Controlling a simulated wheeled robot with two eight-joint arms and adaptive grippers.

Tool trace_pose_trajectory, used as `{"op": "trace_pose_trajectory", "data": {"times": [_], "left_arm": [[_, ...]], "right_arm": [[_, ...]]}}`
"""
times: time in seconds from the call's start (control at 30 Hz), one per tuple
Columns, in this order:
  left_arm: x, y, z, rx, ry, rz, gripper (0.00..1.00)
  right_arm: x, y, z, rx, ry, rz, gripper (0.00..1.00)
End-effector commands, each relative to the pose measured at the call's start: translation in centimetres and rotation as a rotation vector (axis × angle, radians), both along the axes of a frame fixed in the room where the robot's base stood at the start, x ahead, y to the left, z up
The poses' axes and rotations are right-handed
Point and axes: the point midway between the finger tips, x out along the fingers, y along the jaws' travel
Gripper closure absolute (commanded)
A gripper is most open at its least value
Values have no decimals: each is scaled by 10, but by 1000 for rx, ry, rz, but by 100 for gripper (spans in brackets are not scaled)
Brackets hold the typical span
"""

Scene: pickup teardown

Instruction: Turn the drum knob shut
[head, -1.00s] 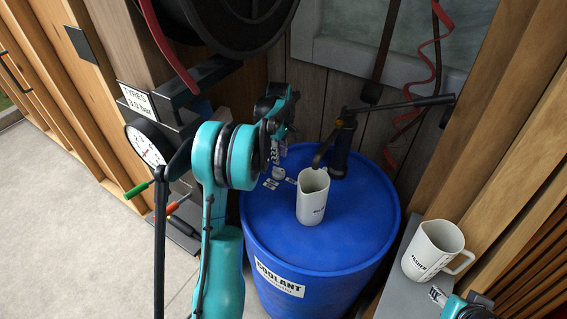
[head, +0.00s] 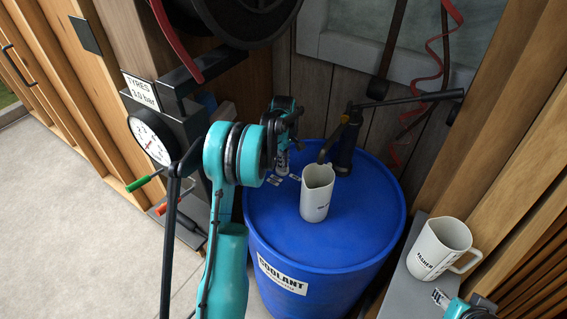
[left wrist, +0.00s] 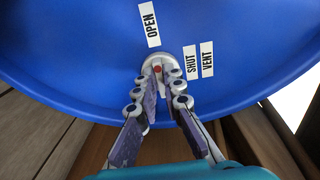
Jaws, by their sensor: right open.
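The blue coolant drum (head: 340,235) stands in the middle of the head view. Its knob (left wrist: 160,66), grey with a red dot, is on the drum top in the left wrist view. An OPEN label (left wrist: 150,24) is above it, and SHUT (left wrist: 191,62) and VENT (left wrist: 207,59) labels are to its right. My left gripper (left wrist: 160,78) has its fingertips on both sides of the knob and appears closed on it. In the head view this gripper (head: 282,166) reaches down at the drum's far left, hiding the knob. My right gripper (head: 440,298) is open at the lower right.
A white jug (head: 317,192) stands on the drum under the spout of a black hand pump (head: 346,145). Another white jug (head: 440,248) stands on a grey ledge (head: 397,290) at right. A tyre gauge (head: 150,138) is at left. Wooden walls enclose the corner.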

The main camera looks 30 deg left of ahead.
Motion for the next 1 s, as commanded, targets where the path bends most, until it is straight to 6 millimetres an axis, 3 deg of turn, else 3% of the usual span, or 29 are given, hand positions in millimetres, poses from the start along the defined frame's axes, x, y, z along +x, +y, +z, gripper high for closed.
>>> {"op": "trace_pose_trajectory", "data": {"times": [0.47, 1.0], "left_arm": [[0, 0, 1, 0, -1, -106, 100], [-2, 1, 1, 0, -1, -583, 100]], "right_arm": [[0, 0, 1, 0, 0, 0, 57], [0, 0, 4, 0, 0, 0, 57]]}}
